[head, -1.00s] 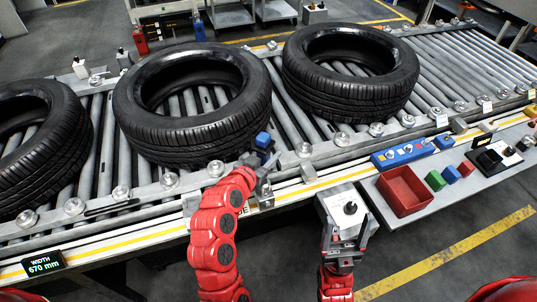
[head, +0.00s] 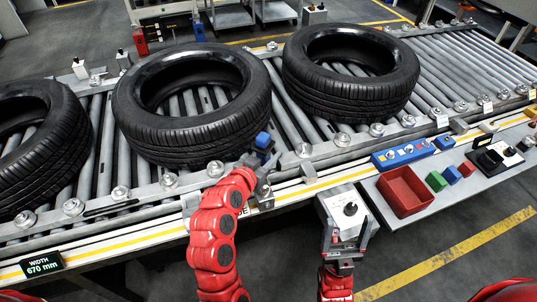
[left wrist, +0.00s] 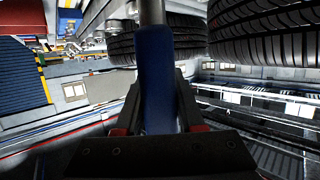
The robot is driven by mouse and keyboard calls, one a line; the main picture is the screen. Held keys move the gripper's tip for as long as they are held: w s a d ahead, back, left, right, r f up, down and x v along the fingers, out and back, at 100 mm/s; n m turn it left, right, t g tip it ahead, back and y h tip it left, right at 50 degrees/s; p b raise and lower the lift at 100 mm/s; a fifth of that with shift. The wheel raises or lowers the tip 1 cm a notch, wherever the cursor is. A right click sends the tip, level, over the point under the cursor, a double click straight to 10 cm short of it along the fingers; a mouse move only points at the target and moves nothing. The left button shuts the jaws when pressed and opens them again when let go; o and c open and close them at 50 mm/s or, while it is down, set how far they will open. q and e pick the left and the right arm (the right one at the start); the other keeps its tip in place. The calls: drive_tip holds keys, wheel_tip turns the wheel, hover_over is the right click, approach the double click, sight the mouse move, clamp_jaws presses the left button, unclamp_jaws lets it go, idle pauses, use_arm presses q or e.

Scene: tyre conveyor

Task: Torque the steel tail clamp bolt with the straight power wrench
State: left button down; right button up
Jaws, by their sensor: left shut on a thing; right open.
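My left gripper (head: 262,168) is at the near rail of the conveyor, in front of the middle tyre. It is shut on a blue tool (head: 263,140), likely the straight power wrench. In the left wrist view the tool's blue handle (left wrist: 158,75) stands between the fingers, with a grey metal shaft beyond it. The shaft's far end is out of that view. My right gripper (head: 347,240) is open, low in front of a grey box with a black knob (head: 350,208). I cannot tell which fitting is the steel tail clamp bolt.
Tyres (head: 190,135) lie on the roller conveyor (head: 450,65), whose near rail carries several round metal fittings. At right a side table holds a red tray (head: 403,200), coloured blocks and a blue button panel (head: 402,155). A width display (head: 42,263) is at lower left.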

use_arm(q)
drive_tip(key=shift+f+b, duration=1)
drive_tip(key=shift+f, duration=0.05)
idle(0.6)
drive_tip(key=shift+f, duration=0.25)
idle(0.6)
drive_tip(key=shift+r, duration=0.75)
drive_tip(key=shift+r+p, duration=1.4)
drive_tip(key=shift+r, duration=1.5)
